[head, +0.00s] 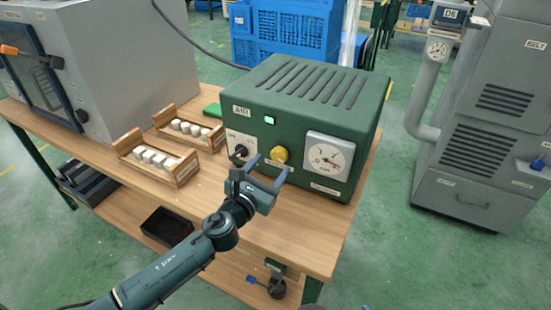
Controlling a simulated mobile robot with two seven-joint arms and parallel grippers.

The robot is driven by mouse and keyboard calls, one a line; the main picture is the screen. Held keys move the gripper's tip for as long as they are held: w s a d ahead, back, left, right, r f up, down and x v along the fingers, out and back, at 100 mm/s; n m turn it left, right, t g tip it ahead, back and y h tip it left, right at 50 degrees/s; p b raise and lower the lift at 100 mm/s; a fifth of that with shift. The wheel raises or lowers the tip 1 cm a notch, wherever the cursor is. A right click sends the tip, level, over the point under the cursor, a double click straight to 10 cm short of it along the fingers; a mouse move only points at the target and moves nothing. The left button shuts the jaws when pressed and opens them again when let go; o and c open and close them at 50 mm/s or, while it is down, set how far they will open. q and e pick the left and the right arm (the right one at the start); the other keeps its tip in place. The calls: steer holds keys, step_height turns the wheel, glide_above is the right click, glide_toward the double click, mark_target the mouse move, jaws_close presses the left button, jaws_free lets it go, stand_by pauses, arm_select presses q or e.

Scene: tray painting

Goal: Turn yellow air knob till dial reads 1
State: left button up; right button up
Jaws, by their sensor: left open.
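The yellow air knob (280,154) is on the front of a green box (305,125), between a lit green lamp and the dial. The dial (328,156) is a white square gauge at the right of that front; its needle and numbers are too small to read surely. I cannot tell whether a finger touches the knob. My right gripper is not in view.
Two wooden trays (184,176) with white pieces stand on the wooden table (290,232) left of the box. A grey cabinet (100,50) is at the left. A grey machine (487,110) stands at the right beyond open green floor.

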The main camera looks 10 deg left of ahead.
mark_target(277, 157)
arm_select(q)
steer(key=shift+x, duration=2)
steer(key=shift+c, duration=0.5)
steer(key=c, duration=0.9)
